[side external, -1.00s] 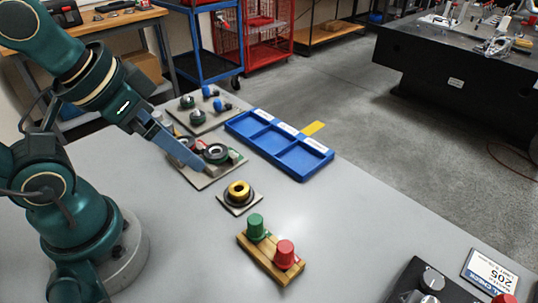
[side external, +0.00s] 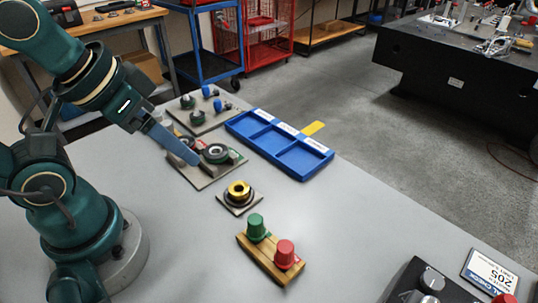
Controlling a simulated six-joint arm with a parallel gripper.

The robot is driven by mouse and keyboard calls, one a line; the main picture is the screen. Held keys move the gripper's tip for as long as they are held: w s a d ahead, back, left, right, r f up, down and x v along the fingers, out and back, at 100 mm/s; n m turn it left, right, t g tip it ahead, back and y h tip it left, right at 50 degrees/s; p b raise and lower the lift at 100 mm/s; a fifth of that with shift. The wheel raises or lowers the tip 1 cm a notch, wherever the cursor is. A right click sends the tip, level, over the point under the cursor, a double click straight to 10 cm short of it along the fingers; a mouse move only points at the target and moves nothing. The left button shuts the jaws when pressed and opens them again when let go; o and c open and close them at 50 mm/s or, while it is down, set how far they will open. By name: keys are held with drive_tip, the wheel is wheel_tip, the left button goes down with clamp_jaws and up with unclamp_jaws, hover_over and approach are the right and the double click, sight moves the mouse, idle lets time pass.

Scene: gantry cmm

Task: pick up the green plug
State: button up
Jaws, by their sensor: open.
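The green plug (side external: 256,227) stands upright on the left end of a wooden block (side external: 252,257) on the grey table. A red plug (side external: 285,254) stands on the right end of the same block. My gripper (side external: 194,162) is at the upper left, over a flat plate (side external: 208,179) holding dark rings, well apart from the green plug. Its blue-grey fingers point down and to the right. The gap between the fingers is hard to see from this side, and nothing shows held in them.
A gold ring on a dark base (side external: 238,191) sits between my gripper and the wooden block. A blue three-compartment tray (side external: 313,171) lies behind it. Another plate with knobs (side external: 199,121) is farther back. A dark device (side external: 430,284) stands front right.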

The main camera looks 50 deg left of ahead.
drive_tip(key=n+g, duration=0.3)
drive_tip(key=g, duration=0.2)
hover_over(255, 219)
drive_tip(key=f, duration=0.6)
drive_tip(key=shift+w+a+f, duration=0.15)
drive_tip(key=shift+w+f, duration=0.05)
drive_tip(key=shift+f, duration=0.15)
drive_tip(key=shift+s+f+g, duration=0.25)
drive_tip(key=shift+f+g, duration=0.05)
drive_tip(key=shift+f, duration=2.5)
clamp_jaws()
